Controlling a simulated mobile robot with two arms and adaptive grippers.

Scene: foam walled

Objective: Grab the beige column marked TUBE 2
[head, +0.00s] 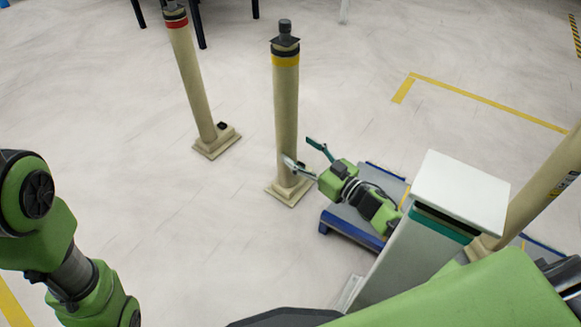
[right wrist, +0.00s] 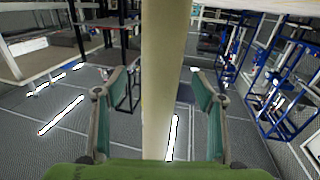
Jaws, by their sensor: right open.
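A beige column with a yellow and a black band near its top (head: 286,105) stands upright on a square beige foot in the middle of the head view. No TUBE 2 lettering is readable on it. My right gripper (head: 297,149) is low beside it, open and empty, one finger overlapping the column's lower part. In the right wrist view a beige column (right wrist: 165,80) runs top to bottom between the two spread fingers of the right gripper (right wrist: 157,72), with gaps on both sides. I cannot tell how deep it sits between them. My left gripper is out of the picture.
A red-banded beige column (head: 193,75) stands to the left. Another beige column (head: 543,185) leans into view at the right, beside a white-topped box (head: 460,190). A blue-edged platform (head: 350,222) lies under my right arm. Open floor lies left and behind.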

